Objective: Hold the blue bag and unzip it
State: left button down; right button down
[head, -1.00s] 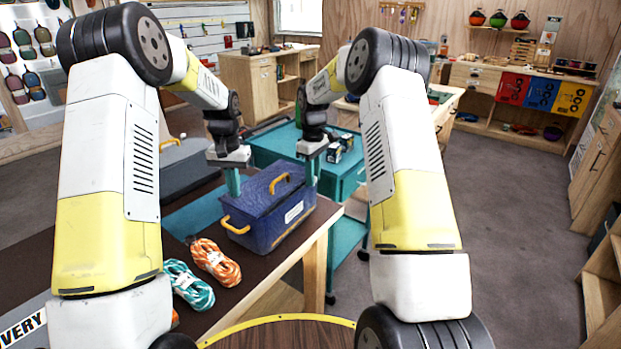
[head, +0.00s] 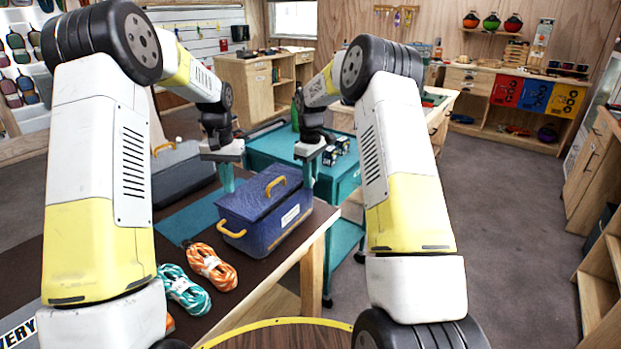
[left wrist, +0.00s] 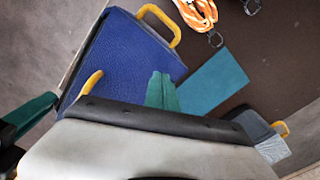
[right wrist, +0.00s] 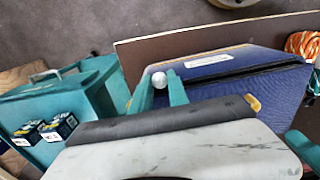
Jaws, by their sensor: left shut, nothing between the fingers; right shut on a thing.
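The blue bag (head: 265,234) stands upright on the dark table, with yellow handles on its top and left end. My left gripper (head: 227,181) is shut and empty beside the bag's far left edge. In the left wrist view its teal fingertips (left wrist: 162,80) are together next to the blue fabric (left wrist: 125,65). My right gripper (head: 308,174) is at the bag's right end. In the right wrist view its fingers (right wrist: 159,88) are shut on a small silver, round-ended piece (right wrist: 158,80) at the bag's end. A dark seam runs along the bag (right wrist: 220,92); how far it is open cannot be told.
An orange rope (head: 212,266) and a teal rope (head: 184,290) lie in front of the bag. A teal mat (head: 188,217) and a grey case (head: 180,172) lie to its left. A teal cart (head: 270,146) stands close behind. Floor is clear at right.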

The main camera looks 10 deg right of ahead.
pick_arm(q)
jog(key=shift+r, duration=2.05)
pick_arm(e)
jog(key=c, duration=1.2)
grip_release()
jog(key=shift+a, duration=0.1)
